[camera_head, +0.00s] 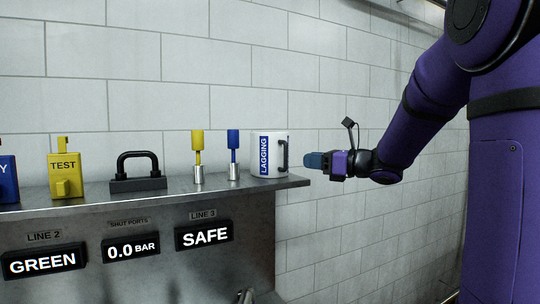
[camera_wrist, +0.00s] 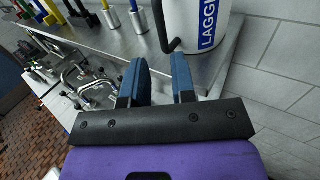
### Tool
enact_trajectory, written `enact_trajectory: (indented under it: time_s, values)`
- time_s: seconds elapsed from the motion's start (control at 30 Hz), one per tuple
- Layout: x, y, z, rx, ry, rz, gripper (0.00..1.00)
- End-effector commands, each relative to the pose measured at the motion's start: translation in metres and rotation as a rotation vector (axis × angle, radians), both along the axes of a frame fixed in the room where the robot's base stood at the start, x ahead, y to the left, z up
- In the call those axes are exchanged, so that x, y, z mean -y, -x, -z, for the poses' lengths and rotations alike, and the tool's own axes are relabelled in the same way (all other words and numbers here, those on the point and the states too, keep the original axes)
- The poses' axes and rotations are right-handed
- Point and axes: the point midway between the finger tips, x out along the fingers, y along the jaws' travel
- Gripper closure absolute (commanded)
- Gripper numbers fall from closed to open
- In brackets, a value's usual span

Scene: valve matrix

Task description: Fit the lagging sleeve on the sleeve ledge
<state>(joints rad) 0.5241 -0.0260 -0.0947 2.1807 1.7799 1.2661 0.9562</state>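The lagging sleeve (camera_head: 275,140) is a white cylinder with a blue LAGGING label and a dark handle on its right side. It stands upright at the right end of the grey metal ledge (camera_head: 225,187). My gripper (camera_head: 308,161) is just right of the sleeve, level with it, with a small gap to the handle. In the wrist view my gripper (camera_wrist: 160,66) has its two blue fingers apart with nothing between them. The sleeve (camera_wrist: 183,20) is beyond the fingertips there, its top cut off. Its dark handle (camera_wrist: 162,25) is ahead of the gap.
Left of the sleeve stand a blue-topped pin (camera_head: 233,140) and a yellow-topped pin (camera_head: 197,140) in metal holders. Further left are a black handled block (camera_head: 137,183) and a yellow TEST block (camera_head: 66,180). Pipework (camera_wrist: 85,80) lies below the ledge. Right of the ledge is open.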

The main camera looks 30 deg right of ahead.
Motion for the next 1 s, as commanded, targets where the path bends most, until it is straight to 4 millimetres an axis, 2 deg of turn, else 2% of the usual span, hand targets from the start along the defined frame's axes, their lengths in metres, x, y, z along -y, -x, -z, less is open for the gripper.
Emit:
enact_trajectory:
  time_s: [0.2,0.47,0.8,1.0]
  values:
    - [-0.016,-0.024,0.0,-0.001,0.002,-0.001,0.75]
    - [-0.023,-0.035,-0.001,-0.001,0.003,-0.002,0.75]
    - [-0.044,-0.071,-0.005,0.0,0.004,-0.002,0.75]
    - [-0.045,-0.074,-0.005,0.0,0.004,-0.001,0.75]
